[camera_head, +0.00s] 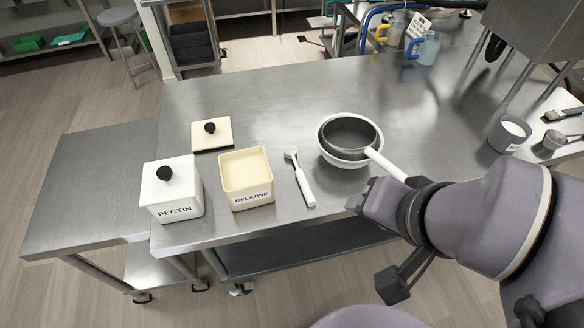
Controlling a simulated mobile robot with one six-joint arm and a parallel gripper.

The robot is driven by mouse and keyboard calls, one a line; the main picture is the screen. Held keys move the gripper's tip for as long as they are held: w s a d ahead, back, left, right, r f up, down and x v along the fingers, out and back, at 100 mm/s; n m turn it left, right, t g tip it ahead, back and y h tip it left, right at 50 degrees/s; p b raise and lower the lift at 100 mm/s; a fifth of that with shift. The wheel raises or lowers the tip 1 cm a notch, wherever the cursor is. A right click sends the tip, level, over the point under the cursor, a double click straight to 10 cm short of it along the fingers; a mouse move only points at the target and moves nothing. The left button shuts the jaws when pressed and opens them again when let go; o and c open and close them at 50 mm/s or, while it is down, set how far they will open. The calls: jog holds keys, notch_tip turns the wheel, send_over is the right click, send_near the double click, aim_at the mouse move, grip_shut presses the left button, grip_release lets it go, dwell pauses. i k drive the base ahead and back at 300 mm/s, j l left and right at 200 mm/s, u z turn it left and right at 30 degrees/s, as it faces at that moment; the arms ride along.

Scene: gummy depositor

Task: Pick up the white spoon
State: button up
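The white spoon (303,181) lies on the steel table, its small round bowl end away from me and its thick white handle toward the front edge. It is between the gelatine box and the white bowl. My gripper (359,196) is at the right of the spoon handle, apart from it in the picture, near the table's front edge. My wrist hides much of the gripper, and its finger opening cannot be made out. Nothing is seen held in it.
An open gelatine box (246,193), a lidded pectin box (160,203) and a loose lid (212,144) stand left of the spoon. A grey pan (348,133) sits in a white bowl (336,162), its white handle pointing toward my arm. A grey cup (505,138) stands right.

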aim_at(290, 151)
jog(key=i+l+u, duration=0.15)
jog(key=u, duration=0.25)
jog(key=i+l+u, duration=0.2)
jog(key=u, duration=0.2)
jog(key=i+l+u, duration=0.15)
jog(key=u, duration=0.25)
jog(key=k+l, duration=0.05)
jog(key=l, duration=0.05)
